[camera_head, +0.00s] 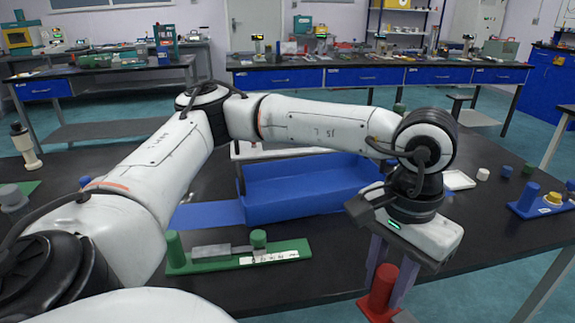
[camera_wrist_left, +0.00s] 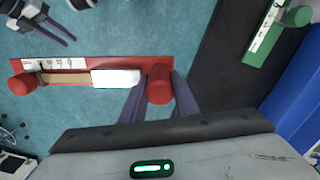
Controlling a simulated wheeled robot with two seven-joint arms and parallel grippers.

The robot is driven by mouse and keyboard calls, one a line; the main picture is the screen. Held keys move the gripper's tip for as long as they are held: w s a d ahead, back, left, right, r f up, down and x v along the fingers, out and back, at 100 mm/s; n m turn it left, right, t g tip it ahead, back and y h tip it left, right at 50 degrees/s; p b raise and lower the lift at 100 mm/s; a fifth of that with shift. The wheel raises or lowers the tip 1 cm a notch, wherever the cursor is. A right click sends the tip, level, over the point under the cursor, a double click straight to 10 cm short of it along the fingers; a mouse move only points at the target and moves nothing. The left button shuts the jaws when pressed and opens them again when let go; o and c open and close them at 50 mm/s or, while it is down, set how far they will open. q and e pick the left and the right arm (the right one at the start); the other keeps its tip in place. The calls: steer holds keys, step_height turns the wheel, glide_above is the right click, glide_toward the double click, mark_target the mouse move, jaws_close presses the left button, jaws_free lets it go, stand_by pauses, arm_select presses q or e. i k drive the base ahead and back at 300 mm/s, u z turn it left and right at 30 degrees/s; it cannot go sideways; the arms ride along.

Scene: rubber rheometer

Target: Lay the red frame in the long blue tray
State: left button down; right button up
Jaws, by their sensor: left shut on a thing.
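The red frame shows in the left wrist view as a long red bar (camera_wrist_left: 60,66) with a red post at each end and a white block on it. My left gripper (camera_wrist_left: 157,100) is shut on its right post (camera_wrist_left: 158,84). In the head view that post (camera_head: 381,285) hangs between the fingers of my left gripper (camera_head: 387,270), by the table's front edge; the rest of the frame is mostly out of view. The long blue tray (camera_head: 310,190) lies on the table behind and left of the gripper, partly hidden by my arm. Its visible inside looks empty.
A similar green frame (camera_head: 235,258) lies on the table in front of the tray. A blue stand (camera_head: 540,205) and small white pieces (camera_head: 483,174) are at the right. Purple-grey prongs (camera_wrist_left: 45,20), perhaps my right gripper, show in the left wrist view.

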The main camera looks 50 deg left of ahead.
mark_target(305, 183)
steer(key=k, duration=0.05)
steer(key=u, duration=1.1)
